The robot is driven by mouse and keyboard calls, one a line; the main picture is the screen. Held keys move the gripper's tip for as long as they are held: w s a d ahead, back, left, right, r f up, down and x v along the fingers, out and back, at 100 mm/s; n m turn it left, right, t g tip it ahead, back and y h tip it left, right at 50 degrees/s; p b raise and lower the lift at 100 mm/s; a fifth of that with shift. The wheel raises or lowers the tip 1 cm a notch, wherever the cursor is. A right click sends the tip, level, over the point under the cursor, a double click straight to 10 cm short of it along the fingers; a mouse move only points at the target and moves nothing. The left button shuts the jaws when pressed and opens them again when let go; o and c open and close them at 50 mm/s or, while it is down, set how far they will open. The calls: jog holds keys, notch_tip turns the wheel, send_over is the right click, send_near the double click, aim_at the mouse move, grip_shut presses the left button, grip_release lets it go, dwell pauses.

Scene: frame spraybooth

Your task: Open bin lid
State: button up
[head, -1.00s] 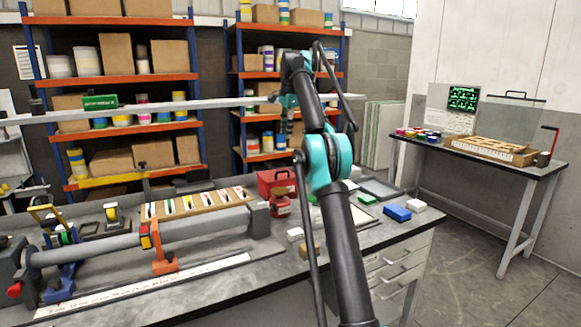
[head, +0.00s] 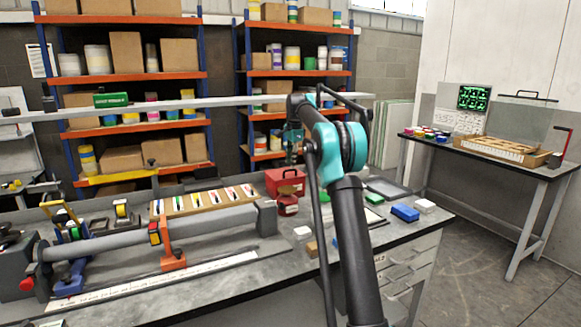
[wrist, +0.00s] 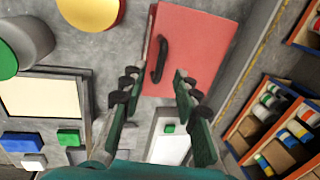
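A red bin (head: 285,182) with a red lid stands at the back of the grey workbench in the head view. In the wrist view its flat red lid (wrist: 205,45) lies ahead of my gripper, with a dark bar handle (wrist: 158,58) along its left part. The lid looks shut. My gripper (wrist: 155,82) is open, its green fingers with dark tips spread to either side of the handle's near end. No contact with the handle is visible. In the head view the arm partly hides my gripper above the bin.
A red can (head: 288,203) stands close in front of the bin. Blue (head: 405,212), green and white blocks lie to the right on the bench. A pipe in a long fixture (head: 160,235) fills the left side. Shelving (head: 140,125) stands behind.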

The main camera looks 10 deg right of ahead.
jog(key=shift+w+a+f, duration=0.1)
jog(key=shift+w+f, duration=0.05)
jog(key=shift+f, duration=0.5)
jog(key=shift+w+f, duration=0.1)
jog(key=shift+f, duration=0.55)
grip_shut()
